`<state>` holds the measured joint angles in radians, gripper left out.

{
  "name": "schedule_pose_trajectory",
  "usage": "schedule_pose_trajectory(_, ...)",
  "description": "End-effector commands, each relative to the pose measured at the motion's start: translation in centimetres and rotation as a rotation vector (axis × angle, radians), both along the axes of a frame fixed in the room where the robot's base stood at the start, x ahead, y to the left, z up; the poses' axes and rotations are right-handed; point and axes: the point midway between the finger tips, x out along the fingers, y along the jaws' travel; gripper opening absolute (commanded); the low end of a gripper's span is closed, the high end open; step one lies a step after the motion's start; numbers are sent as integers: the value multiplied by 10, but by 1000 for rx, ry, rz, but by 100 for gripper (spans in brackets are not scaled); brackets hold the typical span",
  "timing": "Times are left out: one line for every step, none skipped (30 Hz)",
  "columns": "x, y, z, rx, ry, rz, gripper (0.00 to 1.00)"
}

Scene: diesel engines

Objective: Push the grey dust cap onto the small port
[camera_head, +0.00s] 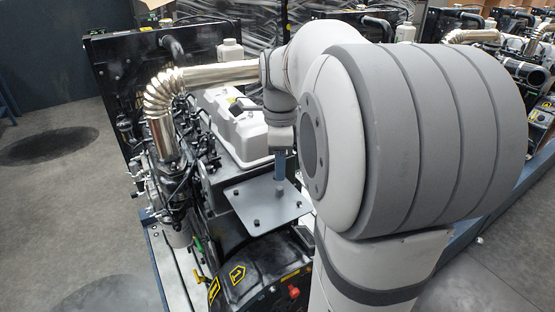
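A flat light-grey plate (240,204) lies level on top of the engine, with several small dark round pieces on it, near its corners and below my gripper. They are too small to tell which is the small port. My gripper (281,178) points down over the plate's back part, its blue-grey fingers seen as one narrow shape. Their tips are just above or at a dark piece on the plate; I cannot tell if they touch. I cannot make out the grey dust cap. Whether the fingers are apart or closed on something does not show.
The engine's shiny exhaust pipe (215,74) bends down left of my arm. A white engine cover (236,125) stands behind the plate, and a black housing (262,270) with yellow labels is in front. More engines stand at the right. The floor at left is clear.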

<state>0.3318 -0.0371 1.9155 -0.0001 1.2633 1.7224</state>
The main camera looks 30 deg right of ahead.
Motion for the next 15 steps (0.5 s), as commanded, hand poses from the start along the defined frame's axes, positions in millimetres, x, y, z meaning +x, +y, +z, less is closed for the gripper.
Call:
schedule_pose_trajectory(0,0,-10,0,1,0,39)
schedule_pose_trajectory(0,0,-13,0,0,-1,39)
schedule_pose_trajectory(0,0,-17,0,0,-1,39)
schedule_pose_trajectory(0,0,-20,0,0,-1,39)
schedule_pose_trajectory(0,0,-23,0,0,-1,39)
schedule_pose_trajectory(0,-1,-27,0,0,-1,39)
schedule_pose_trajectory(0,0,-30,0,1,-1,39)
schedule_pose_trajectory(0,0,-33,0,1,-1,39)
schedule_pose_trajectory(0,-1,-37,0,1,-1,39)
schedule_pose_trajectory(0,0,-40,1,2,-1,39)
schedule_pose_trajectory(0,-1,-43,1,2,-1,39)
schedule_pose_trajectory(0,-1,-47,0,1,-1,39)
schedule_pose_trajectory(0,-1,-49,0,1,-2,39)
schedule_pose_trajectory(0,-1,-52,0,1,-2,39)
schedule_pose_trajectory(0,-1,-55,0,0,-2,39)
